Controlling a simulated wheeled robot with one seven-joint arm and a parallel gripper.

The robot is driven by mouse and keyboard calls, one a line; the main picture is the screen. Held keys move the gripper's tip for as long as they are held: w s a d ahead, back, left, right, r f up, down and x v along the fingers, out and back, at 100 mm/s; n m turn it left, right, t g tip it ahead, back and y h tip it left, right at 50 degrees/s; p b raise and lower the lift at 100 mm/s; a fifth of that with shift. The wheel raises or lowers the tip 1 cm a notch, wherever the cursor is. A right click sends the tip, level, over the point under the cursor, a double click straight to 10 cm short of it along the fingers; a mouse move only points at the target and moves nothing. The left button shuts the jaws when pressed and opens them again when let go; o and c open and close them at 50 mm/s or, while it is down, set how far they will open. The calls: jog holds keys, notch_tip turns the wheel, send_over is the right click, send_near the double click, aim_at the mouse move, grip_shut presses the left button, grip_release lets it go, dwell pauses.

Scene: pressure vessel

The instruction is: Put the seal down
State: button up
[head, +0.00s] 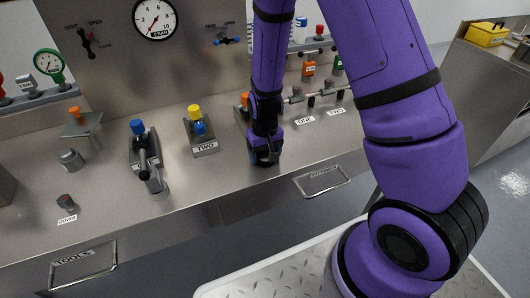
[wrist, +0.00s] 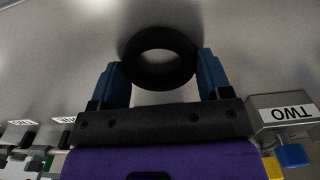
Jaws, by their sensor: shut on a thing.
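The seal (wrist: 160,57) is a black ring. In the wrist view it sits between the two blue fingers of my gripper (wrist: 162,78), which is shut on it. Grey steel shows behind the ring; I cannot tell whether the ring touches it. In the head view my gripper (head: 264,157) points down, low over the steel bench top (head: 222,180) near its front edge. The seal cannot be made out clearly there.
The block labelled TWO (head: 203,138), with yellow and blue caps, stands just left of my gripper. A blue-capped valve (head: 140,150) stands farther left. Parts with labels (head: 305,119) stand behind and right. Bench top between the TWO block and the front edge is clear.

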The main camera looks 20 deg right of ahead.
jog(key=shift+f, duration=0.1)
jog(key=o, duration=0.9)
jog(key=s+d+r+t, duration=0.1)
jog(key=s+r, duration=0.1)
jog(key=r, duration=0.8)
jog(key=s+d+r+t, duration=0.1)
jog(key=s+r, duration=0.2)
jog(key=r, duration=0.6)
jog(key=s+d+r, duration=0.2)
jog(key=r, duration=0.8)
jog(key=s+d+r+t, duration=0.3)
jog(key=s+r, duration=0.7)
jog(key=s, duration=0.4)
jog(key=shift+s, duration=0.2)
